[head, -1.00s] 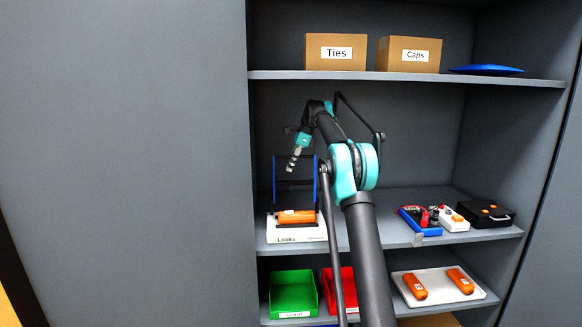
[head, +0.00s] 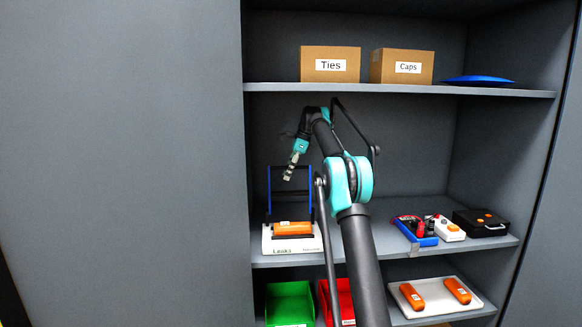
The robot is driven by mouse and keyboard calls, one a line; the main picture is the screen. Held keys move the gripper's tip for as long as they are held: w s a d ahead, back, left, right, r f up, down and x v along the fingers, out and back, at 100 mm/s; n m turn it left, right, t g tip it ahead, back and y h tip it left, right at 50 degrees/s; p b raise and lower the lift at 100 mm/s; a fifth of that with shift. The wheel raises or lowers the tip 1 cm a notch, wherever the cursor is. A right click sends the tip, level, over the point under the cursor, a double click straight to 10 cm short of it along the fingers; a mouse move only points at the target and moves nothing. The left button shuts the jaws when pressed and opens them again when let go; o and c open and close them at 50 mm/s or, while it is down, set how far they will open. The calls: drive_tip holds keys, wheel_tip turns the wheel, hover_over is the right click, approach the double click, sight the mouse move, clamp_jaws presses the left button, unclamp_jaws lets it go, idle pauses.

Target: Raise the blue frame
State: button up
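The blue frame (head: 269,192) stands upright on the white base labelled "Leaks" (head: 291,244), on the middle shelf at the left. Its two blue posts rise on either side of an orange cylinder (head: 292,228) lying in a dark cradle. My gripper (head: 288,177) hangs tilted downward near the top of the frame, between the posts in the picture. Whether it touches the frame is unclear. The fingers are too small to tell open from shut. My arm hides part of the right side of the stand.
The middle shelf (head: 381,235) also holds a blue tray with tools (head: 428,241), a white and orange device (head: 449,230) and a black case (head: 481,222) at right. Below are a green bin (head: 289,302), a red bin and a pale tray (head: 408,310). Boxes stand on the upper shelf (head: 400,89).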

drive_tip(key=shift+v, duration=2.65)
